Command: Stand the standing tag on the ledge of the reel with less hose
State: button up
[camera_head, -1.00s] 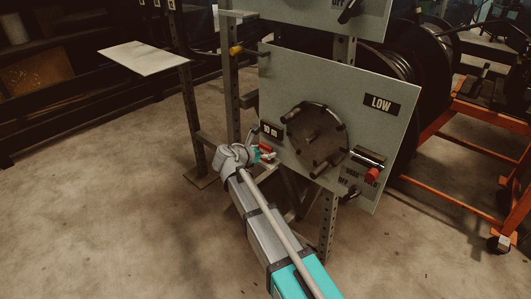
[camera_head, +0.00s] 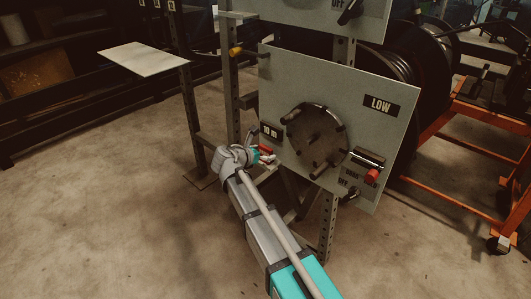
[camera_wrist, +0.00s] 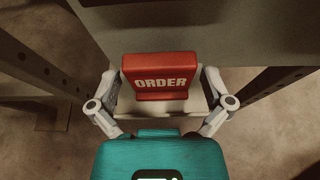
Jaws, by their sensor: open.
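A red tag lettered ORDER (camera_wrist: 160,75) stands upright in the middle of the wrist view, on a pale ledge (camera_wrist: 150,105). In the head view the red tag (camera_head: 266,149) shows small, at the lower left edge of the grey panel. My gripper (camera_wrist: 159,92) is open, with one finger on each side of the tag; whether they touch it I cannot tell. In the head view my gripper (camera_head: 262,157) is just below and left of the tag. Black hose (camera_head: 405,62) is wound behind the panel; how much each reel holds I cannot tell.
Another panel (camera_head: 300,12) is above. A pale side table (camera_head: 145,58) stands left. Orange frame (camera_head: 470,115) stands right.

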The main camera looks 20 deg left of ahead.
jog(key=p+v, duration=0.4)
jog(key=v, duration=0.7)
jog(key=shift+s+r, duration=0.15)
jog(key=shift+s, duration=0.05)
dwell(0.4)
